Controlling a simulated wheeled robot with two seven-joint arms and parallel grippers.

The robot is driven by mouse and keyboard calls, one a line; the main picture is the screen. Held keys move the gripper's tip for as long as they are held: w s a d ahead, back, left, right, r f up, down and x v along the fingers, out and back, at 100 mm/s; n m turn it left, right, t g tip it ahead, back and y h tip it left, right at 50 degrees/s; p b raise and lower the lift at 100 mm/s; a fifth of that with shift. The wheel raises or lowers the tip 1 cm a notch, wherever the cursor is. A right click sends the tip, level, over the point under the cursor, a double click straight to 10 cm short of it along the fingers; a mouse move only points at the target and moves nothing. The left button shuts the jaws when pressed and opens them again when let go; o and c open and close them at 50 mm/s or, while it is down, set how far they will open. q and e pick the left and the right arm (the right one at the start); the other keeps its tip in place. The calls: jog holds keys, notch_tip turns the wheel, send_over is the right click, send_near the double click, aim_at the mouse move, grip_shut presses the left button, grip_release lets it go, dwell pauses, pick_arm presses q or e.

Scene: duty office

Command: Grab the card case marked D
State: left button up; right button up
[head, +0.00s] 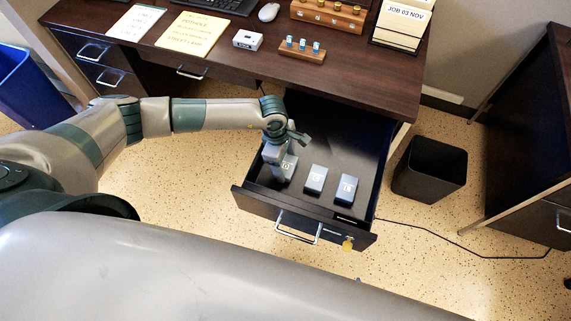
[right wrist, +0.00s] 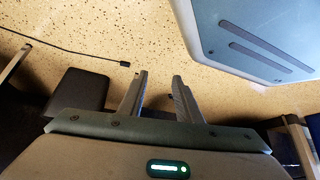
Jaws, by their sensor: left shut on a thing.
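Three small grey-blue card cases with white labels sit in the open dark drawer (head: 330,138). The left case (head: 290,168) is partly covered by my left gripper (head: 280,167), which is shut on it. The middle case (head: 316,178) and the right case (head: 347,188) stand apart from it to the right. The label letters are too small to read for sure, so I cannot tell which case is marked D. In the right wrist view my right gripper (right wrist: 160,88) is open and empty, with its fingers apart above the floor.
The drawer front has a handle (head: 297,230) and a yellow key tag (head: 348,243). The desk (head: 350,85) above holds papers, a mouse (head: 269,12), a small white box (head: 247,40) and wooden racks. A black bin (head: 430,170) stands right of the drawer, with a cable on the floor.

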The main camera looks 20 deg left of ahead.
aim_at(285, 165)
pick_arm(q)
notch_tip(285, 165, up, 8)
jog(key=shift+f+b, duration=0.2)
jog(key=shift+b, duration=0.45)
jog(key=shift+r, duration=0.65)
pick_arm(e)
jog(key=shift+w+a+r+t, duration=0.1)
jog(key=shift+w+r+t, duration=0.2)
jog(key=shift+w, duration=0.45)
jog(key=shift+w+a+r+t, duration=0.1)
jog(key=shift+w+r, duration=0.25)
jog(key=shift+w, duration=0.4)
